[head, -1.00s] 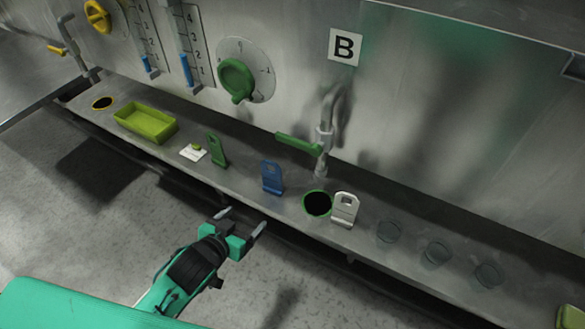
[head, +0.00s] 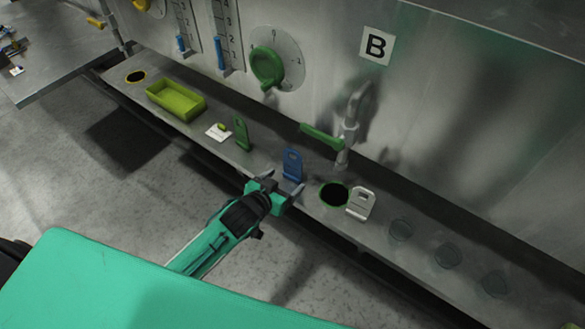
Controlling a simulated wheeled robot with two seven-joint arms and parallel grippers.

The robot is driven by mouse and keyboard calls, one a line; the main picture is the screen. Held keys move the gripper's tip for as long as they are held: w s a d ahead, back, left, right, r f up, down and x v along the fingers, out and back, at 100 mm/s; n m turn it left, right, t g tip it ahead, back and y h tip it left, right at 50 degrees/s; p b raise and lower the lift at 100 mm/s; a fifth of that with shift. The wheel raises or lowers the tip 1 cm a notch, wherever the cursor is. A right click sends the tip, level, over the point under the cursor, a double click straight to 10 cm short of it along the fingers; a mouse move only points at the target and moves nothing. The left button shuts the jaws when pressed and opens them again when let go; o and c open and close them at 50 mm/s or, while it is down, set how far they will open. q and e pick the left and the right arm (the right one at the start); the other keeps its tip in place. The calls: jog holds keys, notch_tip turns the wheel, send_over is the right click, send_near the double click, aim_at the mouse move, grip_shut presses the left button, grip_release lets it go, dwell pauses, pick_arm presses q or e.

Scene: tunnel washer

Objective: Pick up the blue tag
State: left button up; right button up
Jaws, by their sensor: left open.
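The blue tag (head: 292,165) stands upright on the metal shelf, between the green tag and the green-rimmed hole. My left gripper (head: 283,185) is open at the shelf's front edge, just in front of the blue tag. Its fingers point toward the tag's lower part, and one fingertip overlaps the tag's base in the picture. I cannot tell whether they touch. Nothing shows held. My right gripper is not in view.
To the right are a green-rimmed hole (head: 334,194), a white tag (head: 361,203) and a tap with a green lever (head: 322,136) above.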

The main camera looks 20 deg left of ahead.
aim_at(292, 151)
pick_arm(q)
jog(key=p+x, duration=0.1)
jog(key=x, duration=0.3)
jog(key=shift+w, duration=0.1)
jog(key=shift+c, duration=0.9)
jog(key=c, duration=0.9)
jog(key=shift+r, duration=0.1)
notch_tip(292, 151, up, 10)
jog(key=shift+f+b, duration=0.1)
jog(key=shift+b, duration=0.8)
